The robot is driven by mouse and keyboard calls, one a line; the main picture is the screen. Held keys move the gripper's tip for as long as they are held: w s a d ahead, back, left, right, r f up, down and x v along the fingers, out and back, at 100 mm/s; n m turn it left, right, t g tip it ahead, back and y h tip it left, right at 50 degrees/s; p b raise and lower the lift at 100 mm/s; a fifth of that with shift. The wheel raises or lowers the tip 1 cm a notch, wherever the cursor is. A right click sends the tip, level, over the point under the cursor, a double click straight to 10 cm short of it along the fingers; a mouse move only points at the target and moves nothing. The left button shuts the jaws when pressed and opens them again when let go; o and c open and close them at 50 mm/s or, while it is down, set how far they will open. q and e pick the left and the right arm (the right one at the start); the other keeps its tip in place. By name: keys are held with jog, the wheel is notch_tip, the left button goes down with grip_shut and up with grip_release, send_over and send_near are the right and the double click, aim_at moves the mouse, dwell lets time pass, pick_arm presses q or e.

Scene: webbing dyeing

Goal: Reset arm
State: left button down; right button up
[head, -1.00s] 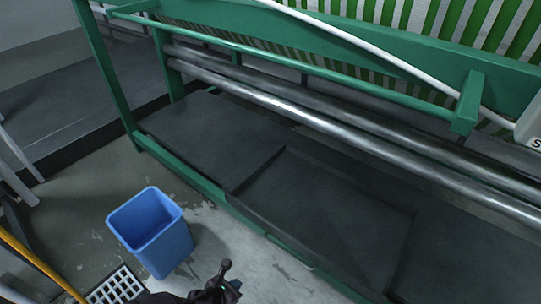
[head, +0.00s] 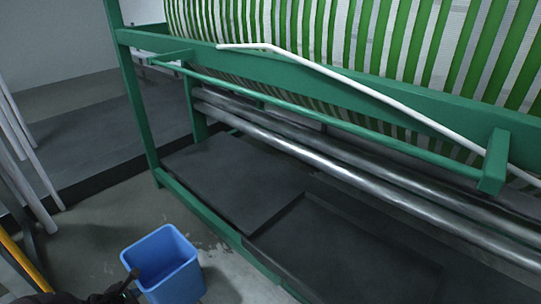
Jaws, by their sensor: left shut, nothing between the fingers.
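My left gripper (head: 131,281) is a dark shape at the bottom left of the head view. It is shut and empty, and its tip overlaps the left side of the blue bucket (head: 183,283) in the picture. I cannot tell whether it touches the bucket. Most of my left arm is below the picture's edge. My right gripper is out of view.
A green machine frame (head: 150,119) with metal rollers (head: 330,158) and green-striped webbing (head: 400,45) fills the right. Dark trays (head: 235,180) lie under the rollers. White poles (head: 25,140) and a yellow bar (head: 22,262) stand at left. Grey floor (head: 95,235) is clear between.

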pick_arm(q)
jog(key=s+d+r+n+h, duration=0.1)
jog(key=s+d+n, duration=0.3)
jog(key=s+n, duration=0.5)
jog(key=s+d+r+n, duration=0.1)
jog(key=s+d+n, duration=0.3)
jog(key=s+n, duration=0.55)
jog(key=s+d+r+n+g, duration=0.1)
jog(key=s+r+n, duration=1.3)
jog(key=s+r, duration=0.3)
jog(key=w+d+n+t+y, duration=0.1)
jog(key=w+d+n+t, duration=0.1)
jog(key=d+n, duration=0.75)
notch_tip(320, 180, up, 9)
jog(key=n+t+p, duration=0.1)
jog(key=p, duration=1.3)
jog(key=shift+s+a+r+y, duration=0.15)
jog(key=shift+s+r+y, duration=0.1)
jog(key=shift+y, duration=0.15)
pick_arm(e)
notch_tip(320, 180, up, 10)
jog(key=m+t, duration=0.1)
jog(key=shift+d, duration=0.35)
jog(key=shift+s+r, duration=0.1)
